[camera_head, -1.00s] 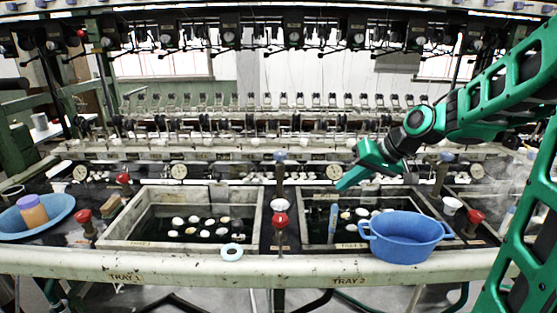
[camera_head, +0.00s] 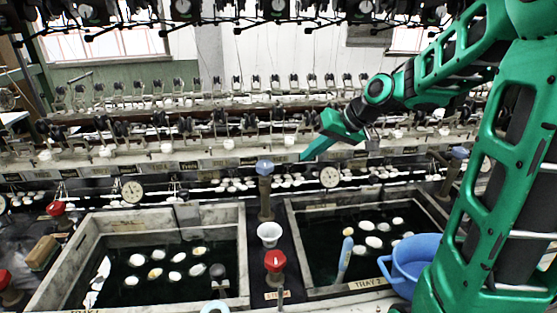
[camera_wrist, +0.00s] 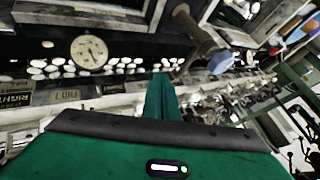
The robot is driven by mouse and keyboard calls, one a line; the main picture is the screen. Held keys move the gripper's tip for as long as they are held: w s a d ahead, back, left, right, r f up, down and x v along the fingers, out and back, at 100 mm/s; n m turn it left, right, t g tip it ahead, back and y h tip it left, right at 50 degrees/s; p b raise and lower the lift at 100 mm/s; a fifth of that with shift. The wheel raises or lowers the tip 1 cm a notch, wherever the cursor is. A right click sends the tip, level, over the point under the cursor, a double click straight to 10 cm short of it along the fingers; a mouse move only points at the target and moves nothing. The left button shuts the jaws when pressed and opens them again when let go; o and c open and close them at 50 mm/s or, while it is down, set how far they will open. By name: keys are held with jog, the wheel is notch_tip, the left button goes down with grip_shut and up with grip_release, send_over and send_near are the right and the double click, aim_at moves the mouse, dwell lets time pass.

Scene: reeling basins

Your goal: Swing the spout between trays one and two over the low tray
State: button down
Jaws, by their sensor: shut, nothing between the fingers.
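The spout post (camera_head: 266,198) with a blue-grey cap (camera_head: 264,167) stands between tray one (camera_head: 243,250) on the left and tray two (camera_head: 293,250) on the right. Both trays hold dark water with several white cocoons; I cannot tell which water level is lower. The spout's outlet direction is unclear. My gripper (camera_head: 305,156) is shut and empty, pointing down-left, a little right of the cap in the picture and apart from it. In the wrist view, its green fingers (camera_wrist: 162,98) show left of a post with a blue cap (camera_wrist: 221,62).
A white cup (camera_head: 269,234) and a red knob (camera_head: 275,261) stand in front of the post. A dial gauge (camera_head: 330,177) is behind tray two. A blue tub (camera_head: 412,262) sits at tray two's front right, beside my arm. Reeling machinery lines the back.

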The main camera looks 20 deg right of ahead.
jog(key=w+a+f, duration=0.5)
jog(key=a+f, duration=0.1)
jog(key=a, duration=0.2)
jog(key=shift+w+a+f, duration=0.2)
jog(key=shift+w+f, duration=0.15)
